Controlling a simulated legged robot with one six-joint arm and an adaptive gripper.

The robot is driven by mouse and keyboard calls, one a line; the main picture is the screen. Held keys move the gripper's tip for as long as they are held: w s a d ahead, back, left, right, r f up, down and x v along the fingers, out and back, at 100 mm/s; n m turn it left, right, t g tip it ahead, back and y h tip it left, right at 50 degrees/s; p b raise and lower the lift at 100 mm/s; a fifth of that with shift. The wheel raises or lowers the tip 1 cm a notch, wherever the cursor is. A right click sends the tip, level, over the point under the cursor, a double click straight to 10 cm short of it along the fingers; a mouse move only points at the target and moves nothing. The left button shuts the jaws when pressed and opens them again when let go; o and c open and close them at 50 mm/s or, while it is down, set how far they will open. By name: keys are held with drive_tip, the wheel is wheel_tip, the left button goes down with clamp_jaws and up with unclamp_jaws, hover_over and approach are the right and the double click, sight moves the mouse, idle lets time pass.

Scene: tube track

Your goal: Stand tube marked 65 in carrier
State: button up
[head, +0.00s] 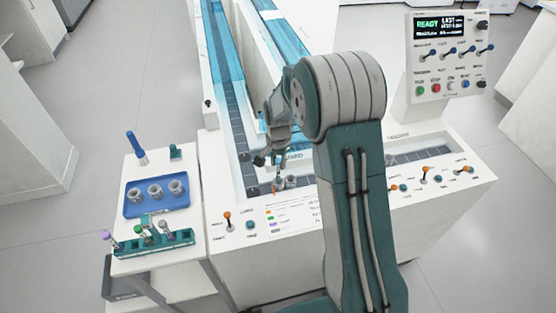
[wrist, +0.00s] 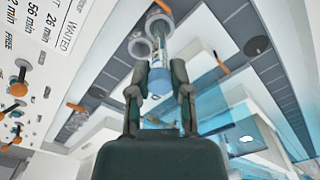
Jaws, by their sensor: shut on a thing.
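My gripper (head: 279,160) reaches down over the near end of the left track. In the wrist view my gripper (wrist: 160,77) is shut on a clear tube (wrist: 160,52) with a blue end between the fingertips. The tube's far end points at a grey round carrier (wrist: 160,20) and looks at or in its mouth; I cannot tell how deep. A second grey carrier (wrist: 140,47) is close beside it. In the head view, grey carriers (head: 291,182) show at the track's end, partly hidden by my arm. No 65 mark is readable.
A side table on the left holds a blue tray (head: 134,210) with three empty-looking grey carriers and a green rack (head: 126,251) with several capped tubes. The track's front panel has levers, including an orange-topped one (head: 228,215). A display panel (head: 441,25) reads READY.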

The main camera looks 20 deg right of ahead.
drive_tip(key=shift+f, duration=0.55)
idle(0.4)
drive_tip(key=o, duration=0.9)
drive_tip(key=shift+r, duration=0.1)
wheel_tip(320, 180, up, 11)
drive_tip(key=shift+f, duration=0.1)
drive_tip(key=shift+r, duration=0.5)
